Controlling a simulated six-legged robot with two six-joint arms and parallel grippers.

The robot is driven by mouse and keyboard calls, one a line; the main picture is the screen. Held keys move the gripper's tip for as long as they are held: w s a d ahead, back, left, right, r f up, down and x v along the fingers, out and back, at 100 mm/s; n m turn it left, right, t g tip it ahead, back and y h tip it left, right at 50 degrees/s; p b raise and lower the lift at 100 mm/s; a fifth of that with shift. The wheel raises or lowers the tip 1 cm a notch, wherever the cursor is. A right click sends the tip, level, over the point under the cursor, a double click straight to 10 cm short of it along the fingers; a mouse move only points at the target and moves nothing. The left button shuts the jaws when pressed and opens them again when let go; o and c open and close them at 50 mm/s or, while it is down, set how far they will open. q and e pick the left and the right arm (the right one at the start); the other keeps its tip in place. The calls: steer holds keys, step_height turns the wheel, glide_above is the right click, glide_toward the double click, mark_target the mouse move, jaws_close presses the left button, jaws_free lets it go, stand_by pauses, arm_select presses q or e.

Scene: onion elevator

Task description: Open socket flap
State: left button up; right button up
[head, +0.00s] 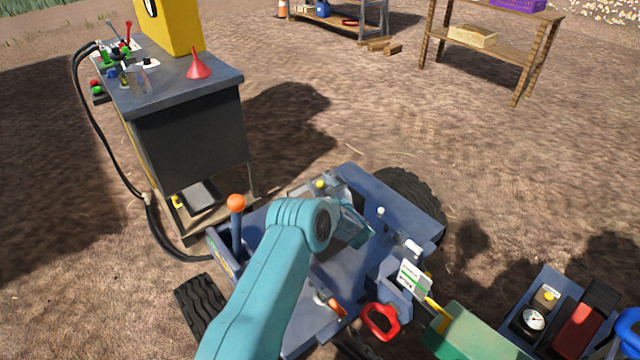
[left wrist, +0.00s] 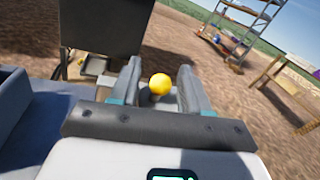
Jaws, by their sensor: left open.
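A small round yellow knob (head: 320,184) sits at the far end of the blue vehicle, on a grey fitting that I take to be the socket flap (head: 303,191). The knob (left wrist: 160,84) also shows in the left wrist view, centred between the two fingers of my left gripper (left wrist: 160,70). The fingers are apart, one on each side of the knob, and I see a gap to each. Whether the flap is open or shut is unclear, as my arm and fingers hide part of it. My right gripper is in neither view.
The blue vehicle (head: 405,210) has an orange-topped lever (head: 236,203) and a red ring handle (head: 380,321). A dark-topped cabinet (head: 190,135) with a red funnel (head: 199,66) and a black hose (head: 163,230) stands behind left. A green box (head: 470,335) lies right. Open ground lies beyond.

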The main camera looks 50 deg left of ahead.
mark_target(325, 186)
arm_select(q)
jaws_close()
steer(key=shift+w+r+m+b, duration=0.15)
steer(key=shift+w+m+b, duration=0.05)
steer(key=shift+m+b, duration=0.35)
steer(key=shift+w+d+r+m+h+b, duration=0.1)
steer(key=shift+w+r+m+h+b, duration=0.25)
steer(key=shift+r+m+b, duration=0.45)
steer(key=shift+w+r+m+g, duration=0.3)
steer(key=shift+w+m, duration=0.15)
steer(key=shift+m, duration=0.6)
steer(key=shift+w+r+m+b, duration=0.35)
steer(key=shift+w+m, duration=0.1)
steer(key=shift+m, duration=0.45)
steer(key=shift+h, duration=0.25)
steer(key=shift+d, duration=0.1)
